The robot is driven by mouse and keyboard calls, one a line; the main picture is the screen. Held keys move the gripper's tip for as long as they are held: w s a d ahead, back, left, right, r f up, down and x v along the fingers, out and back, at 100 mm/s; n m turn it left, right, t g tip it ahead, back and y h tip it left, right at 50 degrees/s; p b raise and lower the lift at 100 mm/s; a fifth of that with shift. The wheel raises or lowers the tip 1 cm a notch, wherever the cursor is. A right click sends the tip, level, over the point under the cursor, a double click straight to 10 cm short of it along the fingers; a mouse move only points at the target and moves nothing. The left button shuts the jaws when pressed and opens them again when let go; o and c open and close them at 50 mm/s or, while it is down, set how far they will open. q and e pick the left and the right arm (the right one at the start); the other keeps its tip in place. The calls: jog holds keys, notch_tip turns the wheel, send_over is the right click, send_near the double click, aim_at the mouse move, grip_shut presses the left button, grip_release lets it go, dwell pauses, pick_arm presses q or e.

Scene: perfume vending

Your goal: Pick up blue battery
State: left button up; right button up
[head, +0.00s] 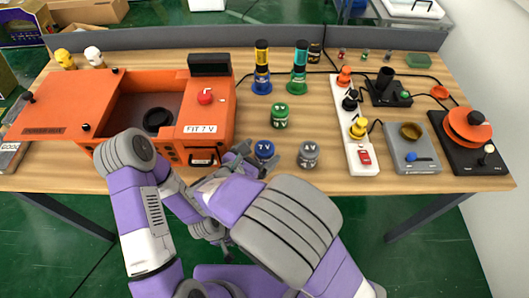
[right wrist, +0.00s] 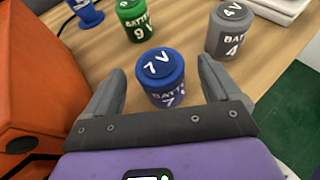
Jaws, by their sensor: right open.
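The blue battery (head: 264,150), marked 7 V, stands upright on the table just right of the orange box. It also shows in the right wrist view (right wrist: 163,82). My right gripper (head: 268,156) is open, with its fingers low on either side of the blue battery; in the right wrist view (right wrist: 160,90) the battery sits between the grey fingers, with visible gaps to both. My left gripper (head: 215,233) is low below the table's front edge, partly covered by my arms, and its jaws are unclear.
A green 9 V battery (head: 280,116) stands behind the blue one. A grey 4 V battery (head: 309,154) stands close to its right. The orange box (head: 211,115) with a "FIT 7 V" label is open at left. A white switch strip (head: 351,130) stands further right.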

aim_at(268, 146)
jog(key=b+x, duration=0.1)
jog(key=x, duration=0.3)
jog(key=shift+w+d+f, duration=0.1)
jog(key=shift+w+d, duration=0.05)
jog(key=shift+w, duration=0.1)
jog(key=c, duration=1.4)
